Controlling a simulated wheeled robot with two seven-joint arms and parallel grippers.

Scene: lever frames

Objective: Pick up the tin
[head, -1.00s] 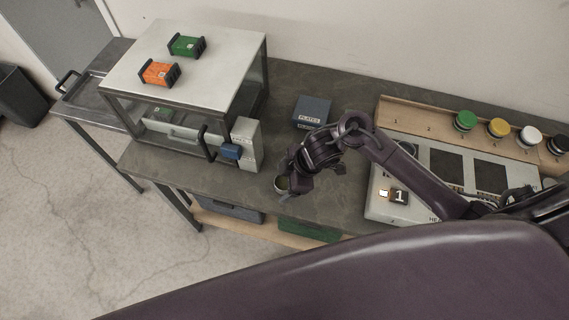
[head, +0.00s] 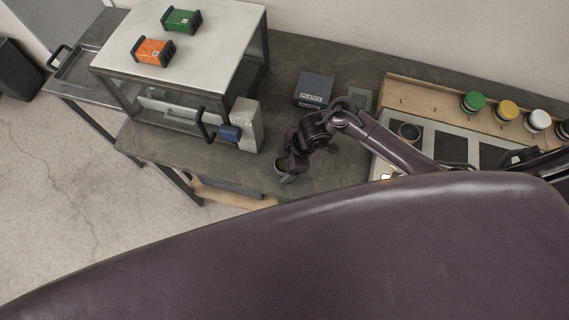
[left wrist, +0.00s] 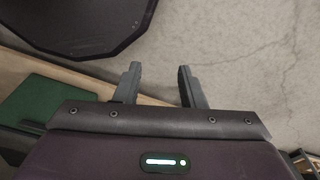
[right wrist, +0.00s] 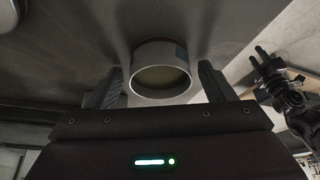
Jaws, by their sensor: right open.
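The tin (right wrist: 160,80) is a short, round, silvery can with an open-looking rim and a bluish patch on its side. In the right wrist view it stands on the dark worktop between and just ahead of my right gripper's fingertips (right wrist: 160,84). The fingers are open, with a gap on each side of it. In the head view the tin (head: 281,166) shows only partly, beside my right gripper (head: 287,175), near the worktop's front edge. My left gripper (left wrist: 157,75) shows only in the left wrist view, open and empty above the floor.
A glass-sided cabinet (head: 180,50) with a blue-handled grey block (head: 247,125) stands left of the tin. A blue box (head: 314,88) lies behind it. My purple body hides the foreground.

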